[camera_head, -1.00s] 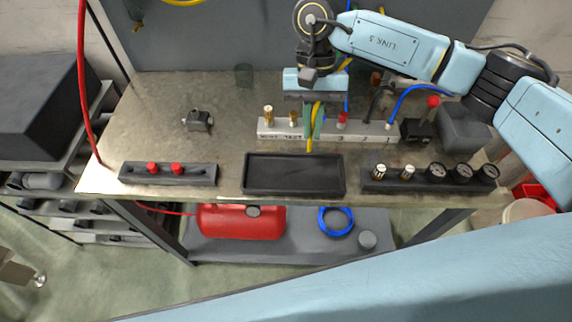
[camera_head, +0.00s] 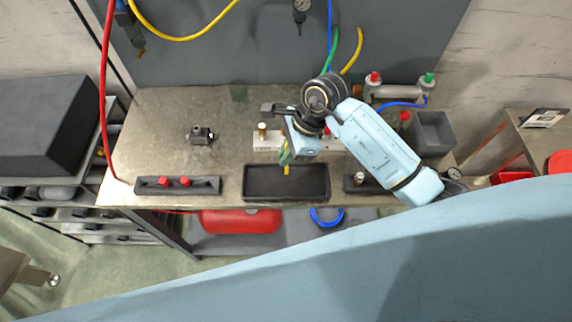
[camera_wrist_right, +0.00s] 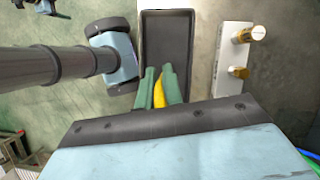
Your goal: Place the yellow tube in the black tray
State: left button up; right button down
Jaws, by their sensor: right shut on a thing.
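The black tray (camera_head: 310,182) lies at the front middle of the bench, and it also shows in the wrist view (camera_wrist_right: 165,42). My right gripper (camera_head: 285,157) is above the tray's back edge in the head view. Its green fingers (camera_wrist_right: 160,86) are shut on the yellow tube (camera_wrist_right: 159,93), whose end (camera_head: 286,170) hangs down over the tray. I cannot tell whether the tube touches the tray. The rest of the tube is hidden by the gripper and arm. My left gripper is not in view.
A white fitting block (camera_head: 266,143) with brass fittings stands behind the tray, partly hidden by my right arm. A block with red knobs (camera_head: 180,185) is left of the tray. Other coloured hoses hang at the back panel.

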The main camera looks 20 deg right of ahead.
aim_at(286, 173)
jog(key=shift+f, duration=2.55)
jog(key=shift+f, duration=0.1)
jog(key=c, duration=1.6)
grip_release()
jog(key=shift+o, duration=0.2)
jog(key=v, duration=1.2)
jog(key=shift+b, duration=0.3)
